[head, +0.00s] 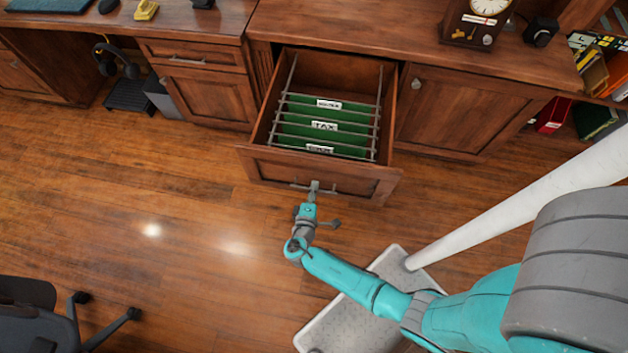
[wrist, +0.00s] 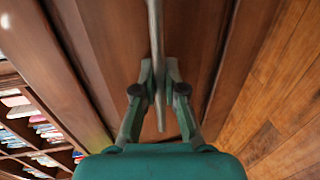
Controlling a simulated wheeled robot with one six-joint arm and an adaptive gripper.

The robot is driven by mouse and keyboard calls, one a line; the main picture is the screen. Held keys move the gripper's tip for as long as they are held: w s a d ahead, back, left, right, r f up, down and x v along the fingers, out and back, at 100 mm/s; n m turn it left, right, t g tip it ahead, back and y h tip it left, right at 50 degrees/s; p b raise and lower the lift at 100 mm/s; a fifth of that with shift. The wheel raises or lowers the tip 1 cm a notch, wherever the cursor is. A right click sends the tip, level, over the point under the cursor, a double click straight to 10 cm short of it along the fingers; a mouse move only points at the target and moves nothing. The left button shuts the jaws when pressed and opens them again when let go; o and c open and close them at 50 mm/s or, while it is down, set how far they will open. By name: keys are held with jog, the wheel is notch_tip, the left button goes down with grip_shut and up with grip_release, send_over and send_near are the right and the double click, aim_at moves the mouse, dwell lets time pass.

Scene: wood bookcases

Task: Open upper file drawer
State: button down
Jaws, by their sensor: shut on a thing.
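The upper file drawer (head: 260,162) stands pulled out from the wood cabinet in the head view. Green hanging folders (head: 322,128) with white labels, one reading TAX, hang on rails inside it. My gripper (head: 314,188) is at the middle of the drawer front. It is shut on the metal bar handle (wrist: 155,35), which runs between the two fingers in the wrist view. In the wrist view my gripper (wrist: 160,85) is close to the wood drawer front (wrist: 100,45). The cabinet below the drawer is mostly hidden by the drawer front.
A closed cabinet door (head: 460,112) is right of the drawer, and a closed smaller drawer (head: 190,55) is to the left. A clock (head: 478,20) stands on the counter. An office chair (head: 45,315) is at lower left. The wood floor (head: 130,190) before the drawer is clear.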

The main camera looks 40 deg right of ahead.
jog(key=c, duration=1.2)
grip_release()
jog(key=shift+c, duration=0.2)
jog(key=v, duration=1.2)
